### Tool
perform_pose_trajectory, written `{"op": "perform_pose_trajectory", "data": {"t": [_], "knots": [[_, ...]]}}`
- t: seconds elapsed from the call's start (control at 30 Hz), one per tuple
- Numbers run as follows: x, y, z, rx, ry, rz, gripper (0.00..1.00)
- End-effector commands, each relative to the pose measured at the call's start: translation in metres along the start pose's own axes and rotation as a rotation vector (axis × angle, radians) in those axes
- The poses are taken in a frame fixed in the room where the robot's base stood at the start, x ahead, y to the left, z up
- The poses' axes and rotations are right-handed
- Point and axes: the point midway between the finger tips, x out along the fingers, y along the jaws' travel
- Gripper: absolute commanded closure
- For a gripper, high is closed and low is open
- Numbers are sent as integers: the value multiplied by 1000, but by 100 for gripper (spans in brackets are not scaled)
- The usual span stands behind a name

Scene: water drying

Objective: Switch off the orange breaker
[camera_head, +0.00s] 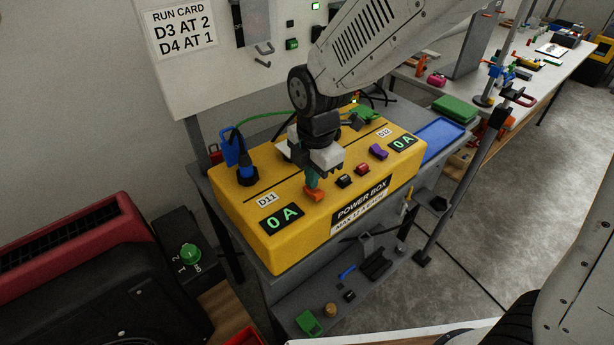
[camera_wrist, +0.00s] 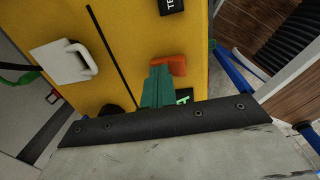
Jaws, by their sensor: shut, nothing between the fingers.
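The orange breaker (camera_head: 314,196) is a small lever on the front part of the yellow power box (camera_head: 290,250), right of the D11 label. My gripper (camera_head: 311,181) is shut, with its teal fingertips directly at the breaker and nothing held. In the wrist view the teal fingertips (camera_wrist: 160,70) overlap the edge of the orange breaker (camera_wrist: 176,64). They look to be touching it or very close; I cannot tell which. The fingers hide part of the breaker, so its position is unclear. Both displays on the box read 0 A.
A black breaker (camera_head: 345,181), a red one (camera_head: 362,168) and a purple one (camera_head: 378,151) stand to the right on the box. A blue plug (camera_head: 238,150) rises at its back left. A blue tray (camera_head: 440,136) lies to the right. A panel with a run card stands behind.

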Motion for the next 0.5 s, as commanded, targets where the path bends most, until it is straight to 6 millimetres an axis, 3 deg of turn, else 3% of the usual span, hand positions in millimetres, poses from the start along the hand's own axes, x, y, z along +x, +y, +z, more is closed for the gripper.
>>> {"op": "perform_pose_trajectory", "data": {"t": [0.5], "knots": [[2, -19, 0, 0, 0, -16, 100]]}}
